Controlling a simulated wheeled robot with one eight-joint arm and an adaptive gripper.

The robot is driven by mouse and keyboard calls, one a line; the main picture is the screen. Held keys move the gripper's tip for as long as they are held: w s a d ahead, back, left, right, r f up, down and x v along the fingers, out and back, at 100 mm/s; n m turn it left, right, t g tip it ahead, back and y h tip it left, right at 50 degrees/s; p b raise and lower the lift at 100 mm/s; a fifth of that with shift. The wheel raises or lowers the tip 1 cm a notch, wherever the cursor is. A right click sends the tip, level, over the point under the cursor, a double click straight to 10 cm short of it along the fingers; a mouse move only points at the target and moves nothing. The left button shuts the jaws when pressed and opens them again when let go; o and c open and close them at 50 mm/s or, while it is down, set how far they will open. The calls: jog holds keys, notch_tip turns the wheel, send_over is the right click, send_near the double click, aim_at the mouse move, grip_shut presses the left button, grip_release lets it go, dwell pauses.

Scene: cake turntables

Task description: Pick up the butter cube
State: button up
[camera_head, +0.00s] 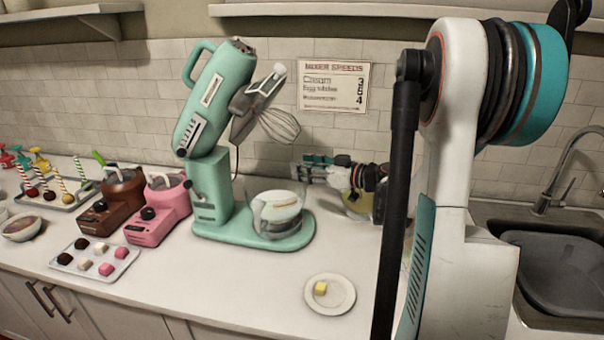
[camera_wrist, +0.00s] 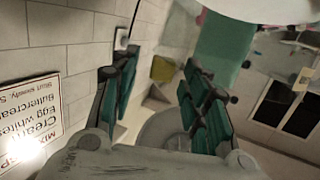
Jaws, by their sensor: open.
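The butter cube (camera_head: 320,288) is small and yellow. It sits on a white plate (camera_head: 343,301) on the counter, in front of the mixer, in the head view. My gripper (camera_head: 306,168) is behind and above the plate, beside the mixer bowl, pointing left. In the wrist view my gripper (camera_wrist: 160,78) has its two teal-and-black fingers apart, with nothing held between them. I cannot make out the butter cube in the wrist view.
A mint stand mixer (camera_head: 208,190) with raised head and whisk stands left of my gripper, its glass bowl (camera_head: 278,212) below. A yellow-filled bowl (camera_head: 357,205) is partly hidden by my arm. A sink (camera_head: 560,270) is at right. The counter around the plate is clear.

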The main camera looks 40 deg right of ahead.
jog(key=shift+c, duration=0.6)
jog(key=c, duration=0.8)
jog(key=shift+o, duration=0.2)
jog(key=shift+r, duration=0.1)
notch_tip(320, 180, up, 20)
jog(key=p, duration=0.7)
